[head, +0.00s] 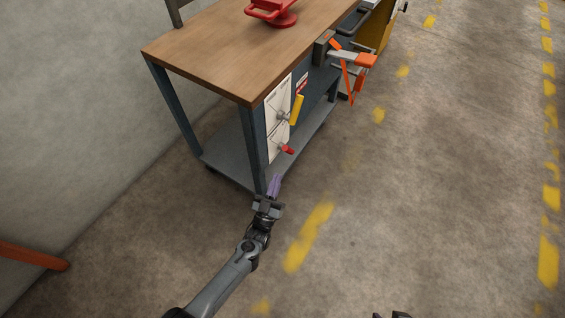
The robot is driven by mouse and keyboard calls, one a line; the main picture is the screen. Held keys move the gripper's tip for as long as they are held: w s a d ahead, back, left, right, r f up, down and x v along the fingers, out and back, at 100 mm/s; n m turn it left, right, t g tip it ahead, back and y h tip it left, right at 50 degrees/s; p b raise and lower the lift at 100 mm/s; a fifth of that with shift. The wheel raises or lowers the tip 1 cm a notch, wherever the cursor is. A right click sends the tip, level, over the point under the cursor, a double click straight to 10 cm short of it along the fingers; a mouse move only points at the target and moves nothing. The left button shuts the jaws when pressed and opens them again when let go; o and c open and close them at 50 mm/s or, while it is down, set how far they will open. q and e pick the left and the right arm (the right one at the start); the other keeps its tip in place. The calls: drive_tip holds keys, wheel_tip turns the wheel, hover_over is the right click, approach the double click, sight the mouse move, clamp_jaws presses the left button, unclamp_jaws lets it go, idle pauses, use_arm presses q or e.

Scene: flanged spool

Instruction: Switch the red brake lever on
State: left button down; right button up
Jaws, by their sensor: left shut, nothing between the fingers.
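The red brake lever (287,150) is a short red handle on the lower white plate (275,149) on the end of the workbench. It sticks out to the right and slightly down. My left gripper (275,180), with purple fingers, is below the lever and a little to its left, by the bench's front leg. It is shut and empty, with a visible gap between it and the lever.
A yellow lever (297,109) sits above the red one on an upper white plate. An orange clamp (352,60) juts out from the bench (215,55) to the right. A red flanged object (272,14) stands on top. The floor to the right is clear.

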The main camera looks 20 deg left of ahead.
sight(284, 148)
use_arm(q)
drive_tip(key=b+x, duration=0.2)
drive_tip(key=x, duration=0.5)
drive_tip(key=shift+b, duration=0.3)
drive_tip(key=shift+w+r, duration=0.1)
